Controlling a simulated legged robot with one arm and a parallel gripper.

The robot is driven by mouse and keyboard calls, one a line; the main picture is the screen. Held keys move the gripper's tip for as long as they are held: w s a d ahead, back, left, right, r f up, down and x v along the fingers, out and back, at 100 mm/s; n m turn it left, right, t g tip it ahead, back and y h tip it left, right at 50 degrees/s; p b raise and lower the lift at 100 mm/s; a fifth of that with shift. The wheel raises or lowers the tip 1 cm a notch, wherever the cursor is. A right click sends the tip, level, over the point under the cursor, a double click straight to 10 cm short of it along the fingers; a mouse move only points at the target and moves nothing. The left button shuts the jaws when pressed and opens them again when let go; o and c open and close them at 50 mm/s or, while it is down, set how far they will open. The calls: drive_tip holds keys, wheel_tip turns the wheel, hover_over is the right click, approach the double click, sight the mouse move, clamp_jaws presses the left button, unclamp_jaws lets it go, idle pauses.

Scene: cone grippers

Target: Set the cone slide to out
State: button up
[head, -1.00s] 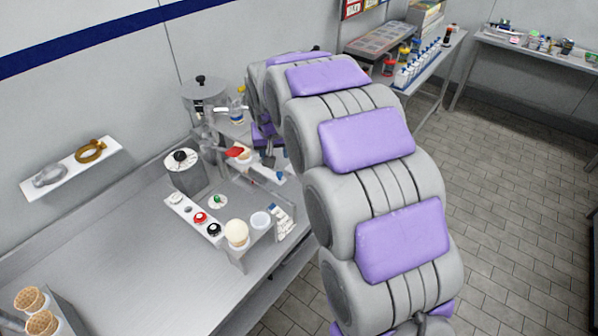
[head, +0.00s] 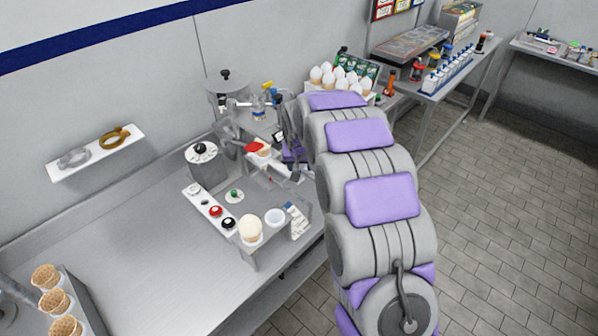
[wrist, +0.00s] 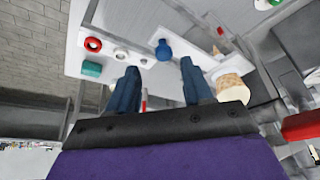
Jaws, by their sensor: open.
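In the wrist view a pale slide plate (wrist: 205,62) carries a round blue knob (wrist: 163,50). A wafer cone (wrist: 232,89) sits near its right end. I take this to be the cone slide, but cannot tell its setting. My gripper (wrist: 160,67) is open, its two dark blue fingers pointing toward the knob, which shows just beyond and between the fingertips. I cannot tell whether they touch it. In the head view a cone with a red part above it (head: 258,148) stands left of my arm's end; my arm partly hides that area.
In the head view a white panel with red and black knobs (head: 214,210) and a cone holder (head: 250,240) stand on the steel counter (head: 150,235).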

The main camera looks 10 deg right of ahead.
drive_tip(key=x, duration=0.3)
drive_tip(key=shift+a+f, duration=0.2)
drive_tip(key=shift+a, duration=0.05)
drive_tip(key=shift+w+a+f, duration=0.2)
drive_tip(key=shift+a+f, duration=0.05)
drive_tip(key=shift+a, duration=0.05)
drive_tip(key=shift+d, duration=0.4)
drive_tip(key=c, duration=0.3)
drive_tip(key=shift+a, duration=0.15)
clamp_jaws()
